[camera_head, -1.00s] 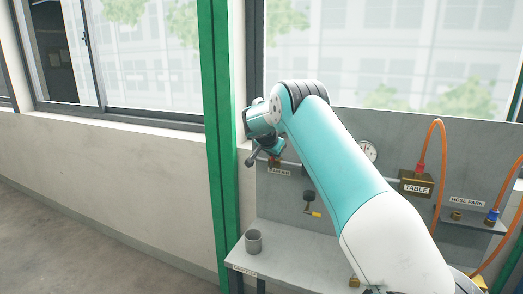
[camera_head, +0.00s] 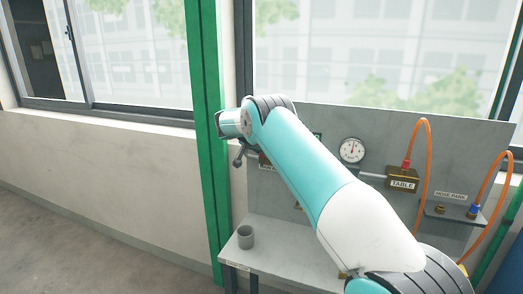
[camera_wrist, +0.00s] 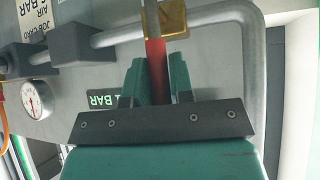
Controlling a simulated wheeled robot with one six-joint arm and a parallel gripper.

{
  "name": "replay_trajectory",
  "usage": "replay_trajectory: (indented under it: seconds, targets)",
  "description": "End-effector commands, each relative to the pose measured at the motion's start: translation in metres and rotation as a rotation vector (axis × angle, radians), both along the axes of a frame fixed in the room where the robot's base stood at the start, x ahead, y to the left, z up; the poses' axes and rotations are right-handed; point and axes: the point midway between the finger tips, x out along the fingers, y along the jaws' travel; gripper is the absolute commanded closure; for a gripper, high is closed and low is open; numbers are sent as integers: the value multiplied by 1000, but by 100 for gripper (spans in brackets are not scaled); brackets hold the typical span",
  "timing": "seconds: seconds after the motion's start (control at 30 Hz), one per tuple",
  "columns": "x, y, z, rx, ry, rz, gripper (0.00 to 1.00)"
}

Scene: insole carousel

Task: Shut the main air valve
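The main air valve (camera_wrist: 172,20) shows in the wrist view as a brass body on a grey pipe (camera_wrist: 118,37). Its red lever (camera_wrist: 156,57) stands roughly at right angles to the pipe, running down the picture between my fingers. My gripper (camera_wrist: 158,75) has one green finger on each side of the lever, with little or no gap visible, so it looks shut on it. The lever's far end is hidden behind the gripper's dark plate. In the head view my arm covers the valve and the fingers.
A pressure gauge (camera_head: 352,150) and a box marked TABLE (camera_head: 402,180) with an orange hose (camera_head: 424,140) are on the grey panel at right. A grey cup (camera_head: 245,237) stands on the bench at left. A green post (camera_head: 207,170) rises close to my wrist.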

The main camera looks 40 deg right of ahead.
Motion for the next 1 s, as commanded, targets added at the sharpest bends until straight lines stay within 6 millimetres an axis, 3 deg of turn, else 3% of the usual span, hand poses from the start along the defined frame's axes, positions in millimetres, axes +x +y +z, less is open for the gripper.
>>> replay_trajectory:
  seconds: [0.03,0.1,0.37,0.53,1.0]
  targets:
    - [0,0,1,-1,-3,1,67]
    - [0,0,1,-1,-2,0,56]
    - [0,0,1,2,-2,-1,56]
    - [-2,11,9,2,-4,0,56]
    - [-22,89,89,2,-5,1,56]
